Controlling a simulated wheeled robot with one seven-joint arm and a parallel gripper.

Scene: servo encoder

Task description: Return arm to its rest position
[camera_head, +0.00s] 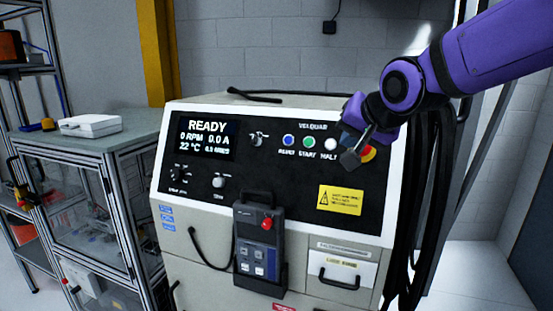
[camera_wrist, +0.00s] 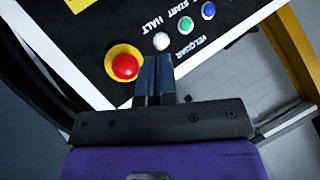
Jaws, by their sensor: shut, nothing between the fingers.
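My purple and black arm reaches in from the upper right in the head view. My gripper (camera_head: 352,156) is in front of the right part of the machine's control panel (camera_head: 270,190), near the red emergency button (camera_head: 369,153) with its yellow collar. In the wrist view my gripper (camera_wrist: 155,62) has its two dark fingers together with nothing between them. The red button (camera_wrist: 125,66) lies left of the fingertips, and the white HALT button (camera_wrist: 161,41) lies just beyond them. I cannot tell whether the fingertips touch the panel.
The display (camera_head: 207,136) reads READY, 0 RPM. A teach pendant (camera_head: 258,248) hangs on the machine front. Black cables (camera_head: 425,200) hang at the machine's right side. A glass-sided cart (camera_head: 90,200) with a white case (camera_head: 90,125) stands at left. Floor at right is clear.

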